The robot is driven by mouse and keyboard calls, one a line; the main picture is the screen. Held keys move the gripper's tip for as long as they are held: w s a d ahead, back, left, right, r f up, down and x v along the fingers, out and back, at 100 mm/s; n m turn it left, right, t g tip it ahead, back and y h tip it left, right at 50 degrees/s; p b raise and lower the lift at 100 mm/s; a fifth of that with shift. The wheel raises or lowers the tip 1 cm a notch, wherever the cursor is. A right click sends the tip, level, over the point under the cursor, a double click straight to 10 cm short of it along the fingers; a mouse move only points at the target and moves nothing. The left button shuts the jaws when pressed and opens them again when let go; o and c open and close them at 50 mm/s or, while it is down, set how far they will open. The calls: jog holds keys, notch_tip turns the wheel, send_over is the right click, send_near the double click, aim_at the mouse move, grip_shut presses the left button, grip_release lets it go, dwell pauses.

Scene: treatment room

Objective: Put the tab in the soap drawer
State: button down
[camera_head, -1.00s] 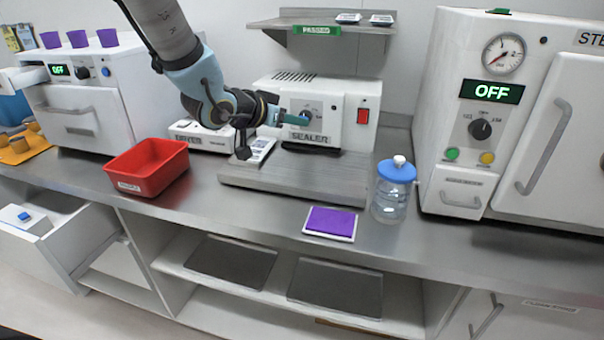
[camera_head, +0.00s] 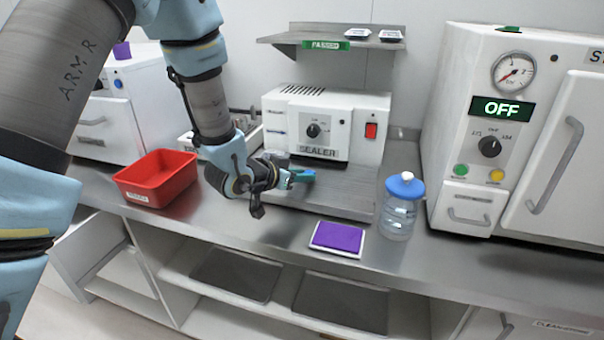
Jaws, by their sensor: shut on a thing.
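My gripper (camera_head: 298,176) is above the counter in front of the sealer, its teal fingers pointing right. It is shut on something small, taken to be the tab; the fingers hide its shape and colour. The white washer (camera_head: 140,105) stands at the left back.
A red bin (camera_head: 158,178) stands on the counter left of my gripper. The sealer (camera_head: 325,125) is behind it, under a shelf (camera_head: 275,40). A purple pad (camera_head: 338,237) and a blue-lidded jar (camera_head: 398,215) are nearer the right. The steriliser (camera_head: 490,130) stands at the far right.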

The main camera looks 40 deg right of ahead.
jog(key=shift+f, duration=0.1)
jog(key=shift+f, duration=0.15)
jog(key=c, duration=0.6)
grip_release()
jog(key=shift+r, duration=0.2)
jog(key=b+v, duration=0.2)
jog(key=v, duration=1)
jog(key=shift+a, duration=0.1)
